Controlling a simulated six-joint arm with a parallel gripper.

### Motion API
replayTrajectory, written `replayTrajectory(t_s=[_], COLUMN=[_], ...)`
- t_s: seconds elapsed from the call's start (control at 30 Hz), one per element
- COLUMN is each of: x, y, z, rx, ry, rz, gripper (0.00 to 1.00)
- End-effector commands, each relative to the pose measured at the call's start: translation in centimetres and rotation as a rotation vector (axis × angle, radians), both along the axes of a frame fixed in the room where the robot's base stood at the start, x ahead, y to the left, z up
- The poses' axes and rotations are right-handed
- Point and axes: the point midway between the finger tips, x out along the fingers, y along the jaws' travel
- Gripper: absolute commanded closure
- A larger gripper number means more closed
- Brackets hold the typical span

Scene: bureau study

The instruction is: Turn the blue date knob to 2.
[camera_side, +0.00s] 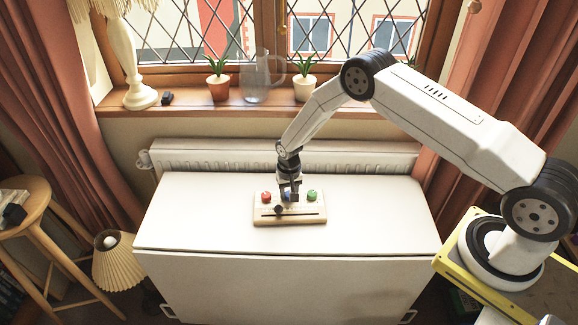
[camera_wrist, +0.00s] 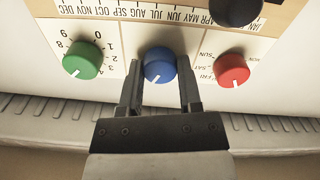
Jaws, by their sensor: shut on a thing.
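The blue date knob (camera_wrist: 160,65) is the middle one of three on a pale wooden calendar board (camera_side: 262,216). In the wrist view my gripper (camera_wrist: 160,88) has one finger on each side of it, shut on the knob. A white pointer line on the knob points down and slightly left. The numbers round the blue knob are not readable. In the side view my gripper (camera_side: 290,194) comes down from above and hides most of the blue knob.
A green knob (camera_wrist: 82,60) with digits round it and a red knob (camera_wrist: 231,70) with weekday names flank the blue one closely. A black slider knob (camera_wrist: 237,10) sits on the month scale (camera_wrist: 130,12). The white desk top (camera_side: 200,215) is otherwise clear.

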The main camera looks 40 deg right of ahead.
Motion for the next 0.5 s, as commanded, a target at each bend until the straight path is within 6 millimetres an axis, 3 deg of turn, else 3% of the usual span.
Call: replayTrajectory(t_s=[0.37, 0.4, 0.47, 0.5], x=[-0.11, -0.11, -0.11, -0.09], y=[0.01, 0.01, 0.01, 0.02], z=[-0.06, -0.06, -0.06, -0.05], rx=[0.001, 0.001, 0.001, 0.000], ry=[0.003, 0.003, 0.003, 0.002], rz=[-0.004, -0.004, -0.004, -0.003], gripper=[1.00, 0.43, 0.24, 0.19])
